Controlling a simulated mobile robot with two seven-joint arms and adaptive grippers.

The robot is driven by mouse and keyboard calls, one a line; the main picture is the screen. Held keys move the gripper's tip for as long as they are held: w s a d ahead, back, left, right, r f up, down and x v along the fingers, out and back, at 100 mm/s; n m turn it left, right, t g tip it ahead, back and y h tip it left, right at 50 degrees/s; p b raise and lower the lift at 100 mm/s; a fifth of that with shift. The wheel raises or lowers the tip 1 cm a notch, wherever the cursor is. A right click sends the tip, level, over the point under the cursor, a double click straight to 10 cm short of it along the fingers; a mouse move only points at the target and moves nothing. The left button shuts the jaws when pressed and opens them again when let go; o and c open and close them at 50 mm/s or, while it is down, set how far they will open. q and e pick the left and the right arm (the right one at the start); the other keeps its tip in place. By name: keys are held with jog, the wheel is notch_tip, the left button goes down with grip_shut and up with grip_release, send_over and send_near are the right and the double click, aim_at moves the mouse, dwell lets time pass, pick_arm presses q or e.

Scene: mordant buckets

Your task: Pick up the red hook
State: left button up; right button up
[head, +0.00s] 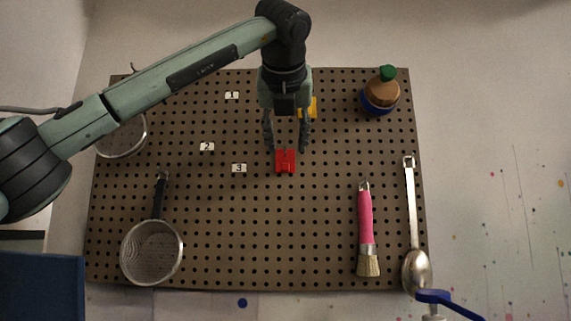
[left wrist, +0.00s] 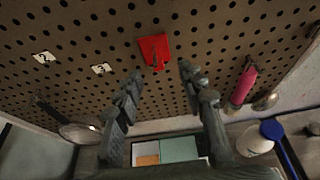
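The red hook (head: 285,161) is a small red piece on the brown pegboard (head: 215,220), right of the label 3. It also shows in the left wrist view (left wrist: 154,50), just beyond my fingertips. My left gripper (head: 287,147) is open and empty, with its two fingers spread on either side of the line to the hook. In the left wrist view the fingers of my left gripper (left wrist: 160,72) stand apart, with the hook ahead of the gap. The hook appears clear of both fingers. My right gripper is not in view.
On the board are a strainer (head: 152,252), a pink brush (head: 365,220), a metal spoon (head: 411,220), a bottle with a green cap (head: 380,93) and a yellow piece (head: 312,107) partly behind my gripper. The board around the red hook is bare.

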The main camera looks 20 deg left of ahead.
aim_at(285, 163)
pick_arm(q)
jog(key=x, duration=0.2)
jog(key=p+x, duration=0.1)
jog(key=x, duration=0.3)
jog(key=shift+s+a+f, duration=0.15)
jog(key=shift+a+f, duration=0.05)
jog(key=shift+f, duration=0.05)
grip_shut()
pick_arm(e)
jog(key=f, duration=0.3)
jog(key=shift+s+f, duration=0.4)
